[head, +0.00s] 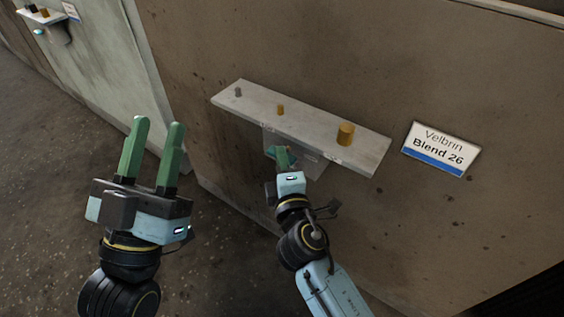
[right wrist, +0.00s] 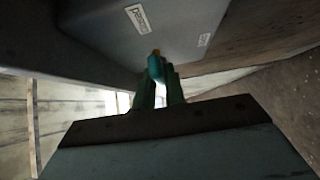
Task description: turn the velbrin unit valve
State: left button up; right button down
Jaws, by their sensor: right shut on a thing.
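The Velbrin unit is a pale shelf (head: 362,155) on the brown wall with a grey box (head: 312,166) beneath it. A sign (head: 440,148) beside it reads "Velbrin Blend 26". The teal valve handle (head: 270,152) is at the box, partly hidden by my right gripper (head: 283,152). In the right wrist view, the green fingers of that gripper (right wrist: 160,75) are shut on the teal handle (right wrist: 154,66), below the box face (right wrist: 90,25). My left gripper (head: 159,122) is open and empty, left of the unit and apart from it.
A grey peg (head: 238,92), a small orange peg (head: 280,109) and a larger orange cylinder (head: 345,133) stand on the shelf. Two small labels (right wrist: 137,18) (right wrist: 204,40) are on the box. Another similar unit (head: 42,16) is at the far left. The floor (head: 60,150) at left is clear.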

jog(key=c, duration=1.5)
grip_release()
jog(key=shift+o, duration=0.2)
pick_arm(q)
jog(key=shift+s+r+t, duration=0.25)
jog(key=shift+t, duration=0.05)
pick_arm(e)
jog(key=s+d, duration=0.2)
jog(key=s, duration=1.1)
pick_arm(q)
jog(key=shift+f, duration=0.15)
pick_arm(e)
jog(key=shift+s, duration=0.1)
